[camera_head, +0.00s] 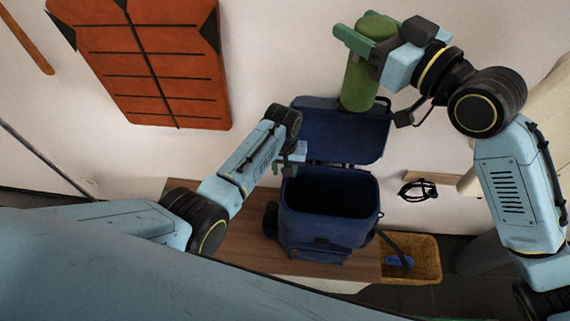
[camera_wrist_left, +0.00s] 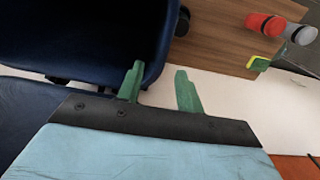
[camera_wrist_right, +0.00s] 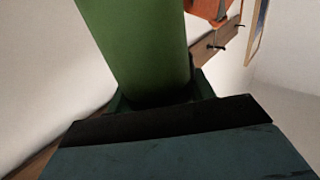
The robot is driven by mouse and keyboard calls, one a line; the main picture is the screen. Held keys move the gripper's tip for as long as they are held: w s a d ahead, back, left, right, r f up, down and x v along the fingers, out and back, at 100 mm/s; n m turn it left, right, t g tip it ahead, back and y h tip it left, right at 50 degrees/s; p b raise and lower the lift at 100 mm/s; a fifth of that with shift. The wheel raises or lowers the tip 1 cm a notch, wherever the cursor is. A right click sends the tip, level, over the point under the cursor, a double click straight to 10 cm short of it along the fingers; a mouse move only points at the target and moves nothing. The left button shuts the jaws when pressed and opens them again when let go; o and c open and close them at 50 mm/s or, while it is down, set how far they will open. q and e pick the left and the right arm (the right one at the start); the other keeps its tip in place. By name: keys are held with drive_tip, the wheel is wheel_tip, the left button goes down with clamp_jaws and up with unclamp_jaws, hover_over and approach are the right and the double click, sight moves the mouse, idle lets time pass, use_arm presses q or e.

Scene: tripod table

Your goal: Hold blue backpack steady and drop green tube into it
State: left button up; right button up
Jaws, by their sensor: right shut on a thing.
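The blue backpack (camera_head: 330,235) stands upright on a wooden bench, its dark main opening facing up and its flap (camera_head: 350,130) folded back toward the wall. My right gripper (camera_head: 357,42) is shut on the green tube (camera_head: 360,85), near its upper part. The tube hangs roughly upright, overlapping the flap in the head view and above the backpack's opening; it also fills the upper left of the right wrist view (camera_wrist_right: 140,45). My left gripper (camera_head: 298,155) is at the upper left rim of the backpack. In the left wrist view its green fingers (camera_wrist_left: 160,88) are apart, one overlapping the blue rim (camera_wrist_left: 90,65).
Black glasses (camera_head: 418,190) lie near the wall. An orange panel (camera_head: 145,60) hangs at left. A red and a grey cylinder (camera_wrist_left: 265,24) show in the left wrist view.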

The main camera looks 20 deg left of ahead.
sight(285, 182)
use_arm(q)
drive_tip(key=shift+d+f, duration=0.1)
drive_tip(key=shift+f, duration=3.6)
clamp_jaws()
